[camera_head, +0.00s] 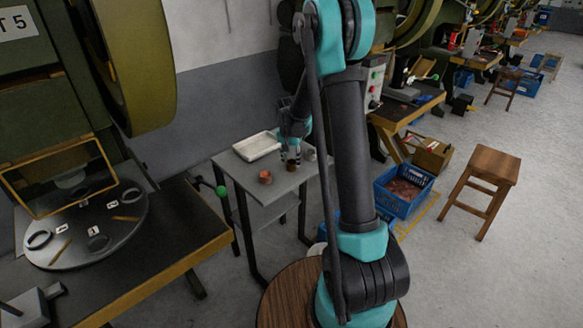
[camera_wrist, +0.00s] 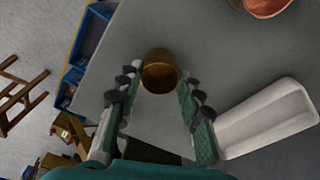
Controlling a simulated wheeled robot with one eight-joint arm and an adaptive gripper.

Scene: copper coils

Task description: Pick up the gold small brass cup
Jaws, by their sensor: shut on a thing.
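The gold small brass cup (camera_wrist: 160,78) is in the upper middle of the wrist view, between the fingertips of my gripper (camera_wrist: 160,74). The fingers are shut on its two sides. In the head view my gripper (camera_head: 291,153) points down over the small grey table (camera_head: 262,205), and the cup shows only as a small dark brownish shape (camera_head: 291,166) under the fingers. I cannot tell whether the cup touches the table top or is just above it.
A copper-coloured cup (camera_head: 265,177) stands left of my gripper; it also shows in the wrist view (camera_wrist: 266,7). A white tray (camera_head: 257,146) lies at the table's back. A grey cup-like thing (camera_head: 309,154) is close on the right. Blue crate (camera_head: 404,190) stands on the floor.

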